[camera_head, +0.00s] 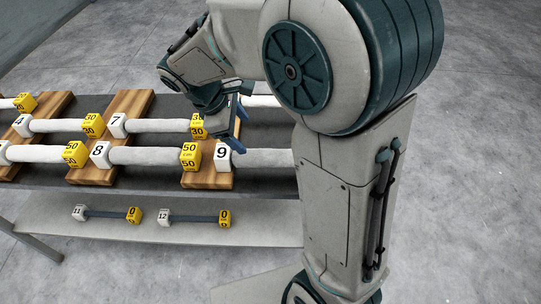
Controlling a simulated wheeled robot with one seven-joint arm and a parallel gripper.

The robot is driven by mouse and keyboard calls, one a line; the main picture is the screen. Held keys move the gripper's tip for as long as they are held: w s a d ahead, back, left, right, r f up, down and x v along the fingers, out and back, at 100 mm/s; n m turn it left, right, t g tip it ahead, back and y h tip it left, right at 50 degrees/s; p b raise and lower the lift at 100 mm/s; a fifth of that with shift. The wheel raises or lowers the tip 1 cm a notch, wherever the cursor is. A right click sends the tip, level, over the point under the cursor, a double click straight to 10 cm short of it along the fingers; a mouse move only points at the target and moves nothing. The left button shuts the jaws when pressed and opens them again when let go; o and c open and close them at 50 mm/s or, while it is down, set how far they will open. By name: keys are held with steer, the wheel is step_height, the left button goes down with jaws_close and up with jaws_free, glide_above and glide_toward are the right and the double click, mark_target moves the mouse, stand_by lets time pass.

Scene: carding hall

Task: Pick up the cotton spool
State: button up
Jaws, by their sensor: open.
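Several white cotton spools lie on wooden rests on a dark table, with white numbered cubes at their left ends and yellow cubes at their right ends. Spool 8 (145,156) and spool 7 (155,126) lie left of my gripper. Spool 9 (265,158) lies below and right of it, its right part hidden behind my arm. My gripper (238,128) is open, with blue fingertips, above the right wooden rest by the cube marked 9. I cannot tell whether a fingertip touches that cube or spool. Which spool the task means is not clear.
Wooden rests (92,176) hold the spools on the dark table (45,180). On the pale lower shelf (150,225) lie bare dark rods 11 (106,214) and 12 (195,218). My arm hides the table's right part. Open grey floor (480,150) lies to the right.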

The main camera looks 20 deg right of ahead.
mark_target(260, 154)
steer(key=x, duration=0.8)
steer(key=shift+s+x, duration=0.2)
steer(key=shift+x, duration=1.15)
steer(key=shift+s+x, duration=0.25)
steer(key=shift+x, duration=1.1)
steer(key=shift+a, duration=0.1)
steer(key=c, duration=1.2)
